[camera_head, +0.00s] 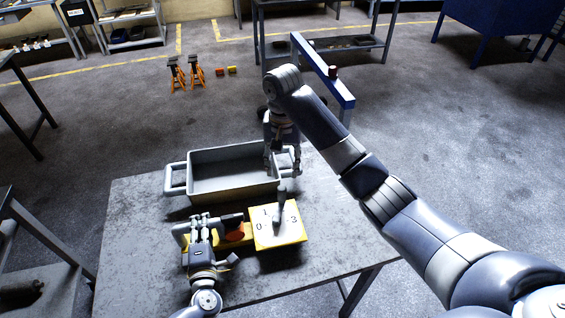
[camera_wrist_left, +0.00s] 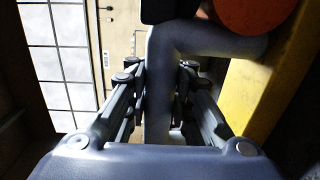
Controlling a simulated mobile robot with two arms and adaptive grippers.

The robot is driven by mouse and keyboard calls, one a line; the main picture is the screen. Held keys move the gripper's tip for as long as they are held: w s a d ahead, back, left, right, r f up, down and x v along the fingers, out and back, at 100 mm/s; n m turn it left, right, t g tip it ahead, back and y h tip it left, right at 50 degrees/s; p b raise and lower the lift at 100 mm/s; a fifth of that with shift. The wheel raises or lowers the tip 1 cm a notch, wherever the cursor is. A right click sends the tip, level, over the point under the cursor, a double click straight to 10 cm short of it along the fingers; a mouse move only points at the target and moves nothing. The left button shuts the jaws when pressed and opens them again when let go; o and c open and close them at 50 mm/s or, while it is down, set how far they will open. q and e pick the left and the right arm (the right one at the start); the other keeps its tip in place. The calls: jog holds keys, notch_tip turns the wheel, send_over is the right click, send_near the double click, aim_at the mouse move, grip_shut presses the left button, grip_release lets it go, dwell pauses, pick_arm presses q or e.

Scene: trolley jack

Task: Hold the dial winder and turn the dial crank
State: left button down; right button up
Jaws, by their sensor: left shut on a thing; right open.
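The dial winder has a yellow body (camera_head: 246,230), a yellow dial plate (camera_head: 290,236) marked with numbers, and a grey handle (camera_head: 181,230) at its left end. It lies on the grey table. My left gripper (camera_head: 200,222) is shut on the grey handle; the left wrist view shows the handle (camera_wrist_left: 160,100) between its fingers (camera_wrist_left: 157,76). The grey dial crank (camera_head: 278,215) stands up from the plate, its arm lying near the numbers. My right gripper (camera_head: 283,170) is open, pointing down just above the crank's top, apparently apart from it.
A grey tray (camera_head: 190,158) with side handles stands on the table (camera_head: 135,245) behind the winder, close to my right gripper. An orange-red disc (camera_wrist_left: 252,12) and a dark part sit on the winder. Bare tabletop lies to the left. Orange jack stands (camera_head: 177,76) are on the floor beyond.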

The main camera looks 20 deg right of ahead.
pick_arm(q)
jog(key=shift+s+f, duration=0.25)
jog(key=shift+f, duration=0.3)
jog(key=c, duration=1.3)
grip_release()
jog(key=shift+w+r, duration=0.15)
jog(key=shift+w, duration=0.05)
jog(key=shift+r, duration=0.1)
